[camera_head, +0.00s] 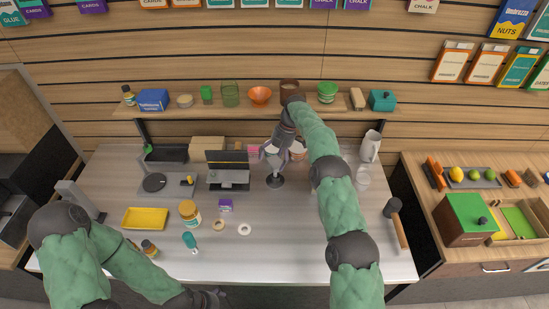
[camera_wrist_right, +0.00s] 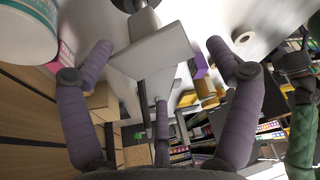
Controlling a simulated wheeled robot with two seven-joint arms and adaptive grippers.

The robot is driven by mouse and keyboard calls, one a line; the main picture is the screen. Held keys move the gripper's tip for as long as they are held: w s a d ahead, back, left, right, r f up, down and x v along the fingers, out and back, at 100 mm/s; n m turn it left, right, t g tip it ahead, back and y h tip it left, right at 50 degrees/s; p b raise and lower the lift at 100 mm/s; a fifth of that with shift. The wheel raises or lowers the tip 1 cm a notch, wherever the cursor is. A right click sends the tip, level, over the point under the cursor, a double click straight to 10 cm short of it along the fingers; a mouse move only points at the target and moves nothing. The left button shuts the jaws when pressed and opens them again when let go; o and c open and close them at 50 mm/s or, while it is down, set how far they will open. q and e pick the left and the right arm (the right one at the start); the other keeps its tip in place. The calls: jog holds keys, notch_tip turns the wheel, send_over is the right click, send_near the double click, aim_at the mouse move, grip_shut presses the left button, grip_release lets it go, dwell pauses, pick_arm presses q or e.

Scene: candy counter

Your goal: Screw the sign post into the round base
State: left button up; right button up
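The round base (camera_head: 275,183) is dark grey and stands on the counter, right of the small display stand. The sign post rises from it, upright as far as I can tell; whether it is screwed in I cannot tell. In the right wrist view its pale flat sign panel (camera_wrist_right: 156,50) lies between the fingers, with the base beyond it. My right gripper (camera_head: 275,150) is above the base, its fingers spread around the panel with gaps visible; it also shows in the wrist view (camera_wrist_right: 162,75). My left gripper (camera_head: 212,298) is low at the front edge, its fingers unclear.
A shelf (camera_head: 215,109) with jars and bowls runs behind the counter. A yellow tray (camera_head: 145,218), an orange-lidded jar (camera_head: 189,212), a purple box (camera_head: 225,205) and a white ring (camera_head: 244,229) lie on the left. A mallet (camera_head: 396,220) lies at the right. The front middle is clear.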

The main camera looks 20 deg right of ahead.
aim_at(276, 162)
jog(key=shift+f, duration=0.1)
jog(key=shift+f+b, duration=0.5)
jog(key=shift+f, duration=0.35)
jog(key=shift+s+f+b, duration=0.2)
jog(key=shift+f+b, duration=0.3)
jog(key=shift+f, duration=0.3)
